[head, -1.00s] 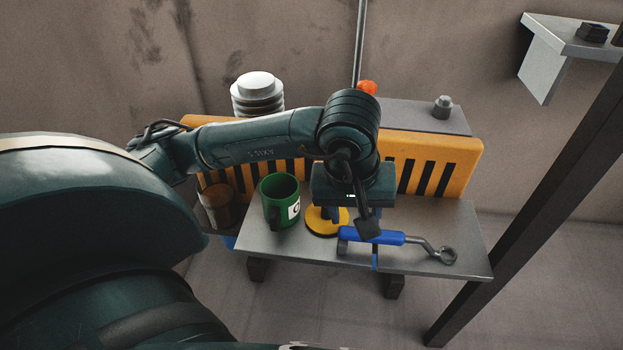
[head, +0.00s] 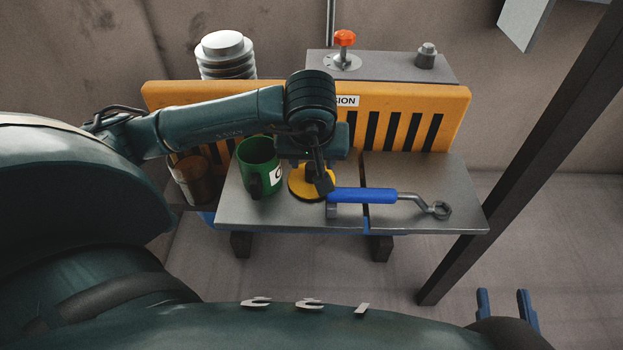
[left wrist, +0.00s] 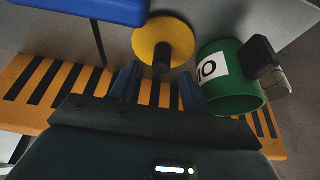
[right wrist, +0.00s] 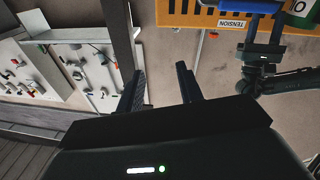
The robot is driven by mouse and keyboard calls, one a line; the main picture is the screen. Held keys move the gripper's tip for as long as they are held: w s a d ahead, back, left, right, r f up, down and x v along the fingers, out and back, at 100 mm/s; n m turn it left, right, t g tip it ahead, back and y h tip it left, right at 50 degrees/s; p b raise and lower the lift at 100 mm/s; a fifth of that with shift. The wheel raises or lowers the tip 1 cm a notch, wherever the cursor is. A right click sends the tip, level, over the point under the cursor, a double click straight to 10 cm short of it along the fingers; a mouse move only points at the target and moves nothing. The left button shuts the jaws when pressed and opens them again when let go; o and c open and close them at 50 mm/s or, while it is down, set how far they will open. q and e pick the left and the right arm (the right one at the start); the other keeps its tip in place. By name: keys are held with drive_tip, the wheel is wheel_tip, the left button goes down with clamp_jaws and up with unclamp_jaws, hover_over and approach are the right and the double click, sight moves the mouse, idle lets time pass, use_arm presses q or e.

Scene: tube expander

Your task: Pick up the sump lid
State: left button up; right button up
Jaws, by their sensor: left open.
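The sump lid, a yellow disc with a dark central knob, lies on the grey metal shelf in the head view (head: 299,186), partly hidden by my left arm. In the left wrist view the lid (left wrist: 150,38) is just beyond the open fingers of my left gripper (left wrist: 158,84), its knob pointing into the gap between them. The fingers do not appear to touch the knob. My left gripper (head: 316,172) is over the lid in the head view, its fingers mostly hidden. My right gripper (head: 504,302) is open and empty over the floor, and its parted fingers show in the right wrist view (right wrist: 158,84).
A green mug (head: 257,165) stands close left of the lid. A blue-handled wrench (head: 365,195) lies close on its right. A yellow slotted guard (head: 455,110) runs behind the shelf (head: 420,170). A dark post (head: 520,170) stands at the right.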

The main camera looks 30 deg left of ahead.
sight(312, 165)
use_arm(q)
drive_tip(key=b+x, duration=0.1)
drive_tip(key=x, duration=0.3)
drive_tip(key=shift+a+f, duration=0.15)
drive_tip(key=shift+f, duration=0.15)
use_arm(e)
drive_tip(key=shift+a+y, duration=0.25)
drive_tip(key=shift+y, duration=0.05)
use_arm(q)
drive_tip(key=shift+c, duration=0.5)
clamp_jaws()
drive_tip(key=shift+r, duration=0.2)
